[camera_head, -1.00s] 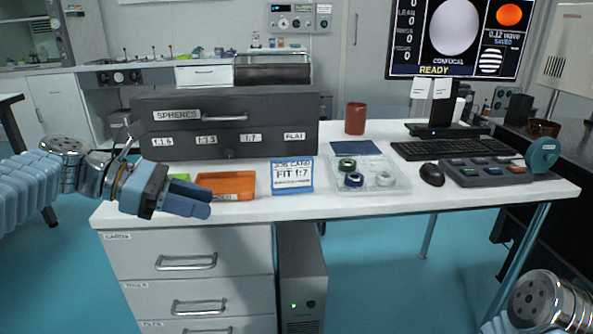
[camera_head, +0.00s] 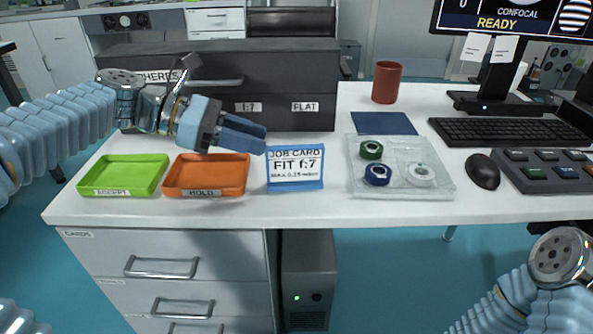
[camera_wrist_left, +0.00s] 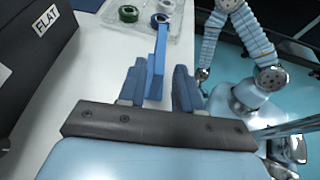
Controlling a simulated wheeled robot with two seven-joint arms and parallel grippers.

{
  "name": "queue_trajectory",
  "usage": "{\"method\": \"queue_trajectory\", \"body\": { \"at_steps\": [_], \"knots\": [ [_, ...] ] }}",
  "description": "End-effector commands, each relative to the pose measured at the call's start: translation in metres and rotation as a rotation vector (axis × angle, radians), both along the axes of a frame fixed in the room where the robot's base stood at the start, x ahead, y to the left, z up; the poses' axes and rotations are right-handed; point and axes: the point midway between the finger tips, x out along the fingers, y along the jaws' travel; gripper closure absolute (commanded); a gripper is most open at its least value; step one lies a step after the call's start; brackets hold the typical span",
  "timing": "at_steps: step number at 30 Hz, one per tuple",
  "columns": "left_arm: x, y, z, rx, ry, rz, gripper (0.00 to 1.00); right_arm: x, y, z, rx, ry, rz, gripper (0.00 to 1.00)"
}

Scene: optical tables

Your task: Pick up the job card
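The job card (camera_head: 296,167) stands upright on the white desk, a white sheet reading "FIT f:7" in a blue holder. My left gripper (camera_head: 258,137) is just to its upper left in the head view, pointing toward it. In the left wrist view the gripper (camera_wrist_left: 160,72) has its fingers apart, and the card (camera_wrist_left: 158,55) shows edge-on as a thin blue strip between them. Gaps show on both sides, so I see no grip on it. My right arm shows at the lower right of the head view, its gripper out of sight.
An orange HOLD tray (camera_head: 207,190) and a green ACCEPT tray (camera_head: 124,190) lie left of the card. A clear tray (camera_head: 400,185) with tape rolls lies right. The dark drawer cabinet (camera_head: 310,82) stands behind. The desk's front edge is close.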

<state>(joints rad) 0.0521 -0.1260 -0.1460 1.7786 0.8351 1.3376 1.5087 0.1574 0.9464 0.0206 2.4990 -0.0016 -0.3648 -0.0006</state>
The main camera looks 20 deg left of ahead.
Motion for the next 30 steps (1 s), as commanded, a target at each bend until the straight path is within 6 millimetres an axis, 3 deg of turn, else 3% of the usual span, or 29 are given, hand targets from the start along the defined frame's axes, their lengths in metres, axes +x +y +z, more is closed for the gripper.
{"method": "queue_trajectory", "body": {
  "at_steps": [16, 26, 30],
  "knots": [
    [0.023, -0.064, -0.026, 0.0, 0.002, -0.002, 0.66, 0.001, -0.002, -0.006, -0.003, -0.003, -0.003, 1.0],
    [0.026, -0.072, -0.029, 0.001, 0.0, 0.001, 0.66, 0.001, -0.002, -0.006, -0.003, -0.002, -0.004, 1.0],
    [0.026, -0.072, -0.029, 0.001, 0.0, 0.001, 0.87, 0.001, -0.002, -0.006, -0.003, -0.002, -0.004, 1.0]
  ]
}}
